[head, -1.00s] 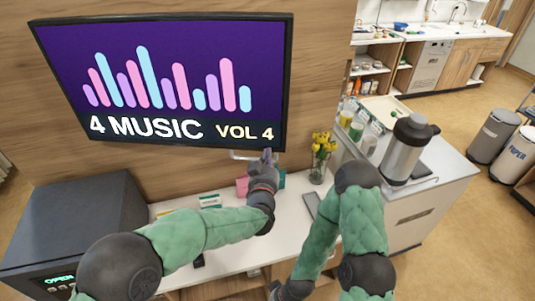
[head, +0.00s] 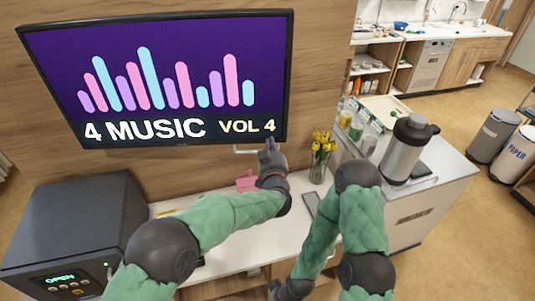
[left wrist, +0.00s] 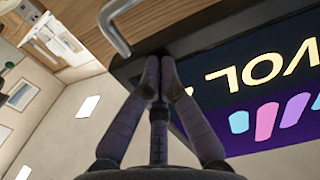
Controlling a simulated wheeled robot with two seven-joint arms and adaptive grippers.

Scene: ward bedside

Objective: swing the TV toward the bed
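The TV (head: 165,84) hangs on the wood wall with its lit screen facing me and shows "4 MUSIC VOL 4". A pale handle (head: 245,150) sticks out under its lower right edge. It also shows in the left wrist view as a bent grey bar (left wrist: 117,28). My left gripper (head: 268,146) is at the TV's lower right corner, just right of the handle. In the left wrist view its fingers (left wrist: 159,76) are drawn together by the TV's dark edge, with the handle outside them. Contact with the TV is unclear. My right gripper (head: 275,291) is low, mostly cut off. The bed is not visible.
A dark box with an "OPEN" display (head: 75,235) stands at left. A vase of yellow flowers (head: 320,155) stands close right of my left gripper. A steel jug (head: 403,150) is on the cabinet further right. The white counter (head: 240,240) lies below.

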